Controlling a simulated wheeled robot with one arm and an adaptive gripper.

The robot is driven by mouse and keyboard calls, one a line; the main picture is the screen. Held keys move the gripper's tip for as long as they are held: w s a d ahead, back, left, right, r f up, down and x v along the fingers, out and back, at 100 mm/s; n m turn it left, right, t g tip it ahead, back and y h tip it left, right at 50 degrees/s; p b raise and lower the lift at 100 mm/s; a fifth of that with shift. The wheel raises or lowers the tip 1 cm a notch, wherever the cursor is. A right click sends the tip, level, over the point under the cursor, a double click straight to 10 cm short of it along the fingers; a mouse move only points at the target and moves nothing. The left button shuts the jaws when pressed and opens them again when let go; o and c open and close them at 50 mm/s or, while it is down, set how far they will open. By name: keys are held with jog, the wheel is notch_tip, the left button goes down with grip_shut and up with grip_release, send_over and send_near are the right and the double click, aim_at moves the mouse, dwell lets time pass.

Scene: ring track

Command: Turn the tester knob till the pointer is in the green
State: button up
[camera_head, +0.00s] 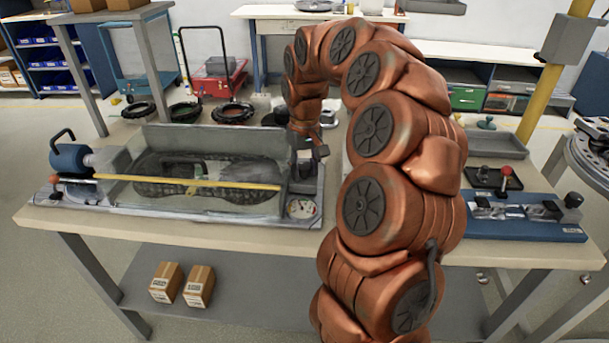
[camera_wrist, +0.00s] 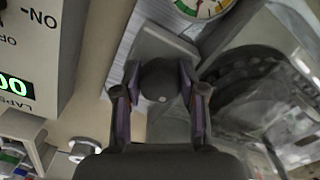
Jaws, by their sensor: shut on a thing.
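The tester (camera_head: 200,208) stands on the left of the bench, a long tray with a clear cover and dark tracks inside. Its round gauge (camera_head: 301,208) is at the right front corner. A dark round knob (camera_wrist: 160,82) sits on a grey plate below the gauge. My gripper (camera_wrist: 160,76) has a finger on each side of the knob and is shut on it. In the head view my gripper (camera_head: 308,152) is small, at the tester's right end.
A grey box with a green display (camera_wrist: 14,86) and ON/OFF lettering stands close at left in the wrist view. A blue fixture (camera_head: 525,228) lies on the bench at right. Two small cartons (camera_head: 183,284) sit on the shelf below. My arm hides the bench's middle.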

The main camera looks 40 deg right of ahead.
jog(key=shift+f+m+b, duration=0.1)
jog(key=shift+m+b, duration=0.25)
jog(key=shift+m, duration=0.35)
jog(key=o, duration=1.1)
jog(key=shift+o, duration=0.2)
